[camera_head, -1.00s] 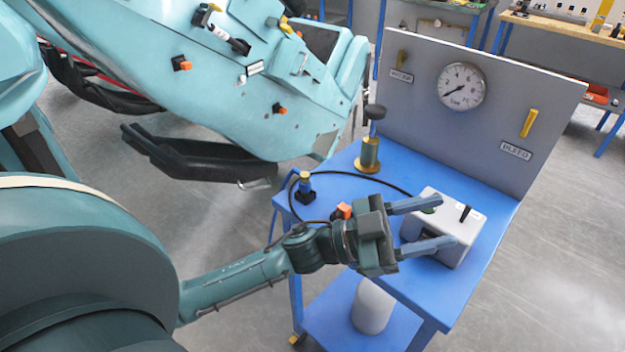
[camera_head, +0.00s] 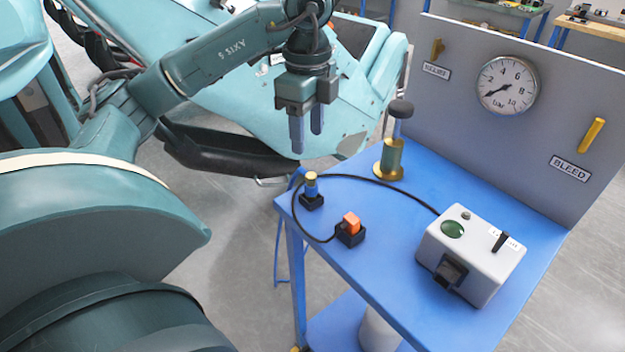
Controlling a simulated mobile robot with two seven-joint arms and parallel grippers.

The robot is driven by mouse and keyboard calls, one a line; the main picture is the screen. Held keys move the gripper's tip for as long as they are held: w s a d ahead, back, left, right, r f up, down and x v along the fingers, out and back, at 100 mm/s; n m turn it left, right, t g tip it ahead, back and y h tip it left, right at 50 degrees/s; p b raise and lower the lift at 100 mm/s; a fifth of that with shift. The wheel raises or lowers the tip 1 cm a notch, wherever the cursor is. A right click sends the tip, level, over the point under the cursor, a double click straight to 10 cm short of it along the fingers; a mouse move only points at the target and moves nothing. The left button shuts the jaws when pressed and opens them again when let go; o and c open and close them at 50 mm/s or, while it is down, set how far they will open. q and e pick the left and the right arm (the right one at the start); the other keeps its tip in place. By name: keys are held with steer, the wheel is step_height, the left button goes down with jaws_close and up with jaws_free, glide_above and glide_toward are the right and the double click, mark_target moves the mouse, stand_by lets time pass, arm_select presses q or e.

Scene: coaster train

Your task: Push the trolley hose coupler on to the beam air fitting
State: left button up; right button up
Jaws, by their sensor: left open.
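A small blue coupler with a yellow top (camera_head: 312,186) stands upright in a black holder at the trolley's left corner; it looks like the hose coupler. A blue hose shows beside it at the trolley edge. My left gripper (camera_head: 307,138) hangs above the coupler, fingers pointing down, open and empty, apart from it. The large teal beam (camera_head: 355,100) lies behind the gripper. I cannot make out its air fitting; my arm covers part of the beam. My right gripper is not in view.
The blue trolley (camera_head: 400,290) carries an orange-topped plug (camera_head: 351,226) in a black holder, a grey box (camera_head: 485,262) with a black cable, and a brass post with a black knob (camera_head: 390,155). A grey panel with a gauge (camera_head: 507,84) stands behind. The trolley's middle is clear.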

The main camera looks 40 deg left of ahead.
mark_target(309, 174)
arm_select(q)
steer(key=f, duration=1)
steer(key=shift+w+f+b, duration=0.2)
steer(key=shift+f+b, duration=0.15)
steer(key=shift+f, duration=0.05)
steer(key=shift+c, duration=0.2)
jaws_close()
